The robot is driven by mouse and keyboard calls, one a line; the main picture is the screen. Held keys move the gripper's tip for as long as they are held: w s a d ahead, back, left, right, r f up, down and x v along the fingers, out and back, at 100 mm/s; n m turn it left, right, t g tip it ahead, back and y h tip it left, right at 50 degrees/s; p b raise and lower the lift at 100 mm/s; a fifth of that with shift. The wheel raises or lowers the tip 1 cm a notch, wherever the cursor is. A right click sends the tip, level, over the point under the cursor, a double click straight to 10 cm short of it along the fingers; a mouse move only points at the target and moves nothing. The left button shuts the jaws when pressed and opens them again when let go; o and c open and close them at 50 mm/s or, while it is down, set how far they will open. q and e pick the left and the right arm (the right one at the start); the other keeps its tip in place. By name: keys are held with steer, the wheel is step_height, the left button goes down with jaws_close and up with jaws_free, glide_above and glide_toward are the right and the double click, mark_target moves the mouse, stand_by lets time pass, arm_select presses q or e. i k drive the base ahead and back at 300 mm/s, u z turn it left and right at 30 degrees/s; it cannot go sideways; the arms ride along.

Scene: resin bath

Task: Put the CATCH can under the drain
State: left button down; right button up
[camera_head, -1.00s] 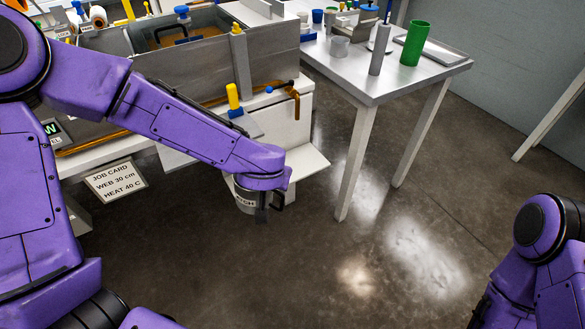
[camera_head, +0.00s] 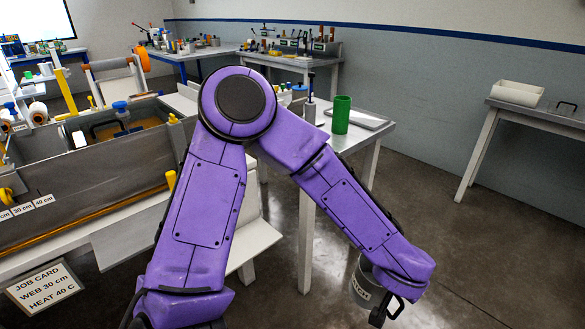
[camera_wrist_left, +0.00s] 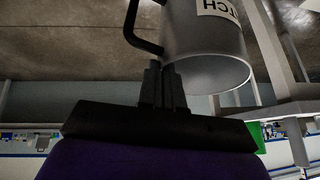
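The CATCH can (camera_head: 362,287) is a grey metal cup with a white label, part of whose lettering shows. It hangs in the air to the right of the white table's front leg. My left gripper (camera_head: 388,309) is at the can's dark handle. In the left wrist view, the gripper's fingers (camera_wrist_left: 163,86) are close together at the handle (camera_wrist_left: 134,22), beside the can (camera_wrist_left: 205,40). The resin bath (camera_head: 90,185) stands at the left, apart from the can. Its drain end is hidden behind my left arm. My right gripper is out of view.
A white table (camera_head: 378,136) bears a green cylinder (camera_head: 341,114) and a tray (camera_head: 358,119). A low white shelf (camera_head: 255,243) juts from the bath's end. A job card (camera_head: 42,287) hangs at the front left. Open floor (camera_head: 480,235) lies right of the table.

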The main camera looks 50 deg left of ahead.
mark_target(250, 239)
steer(key=i, duration=1.45)
steer(key=u, duration=2.7)
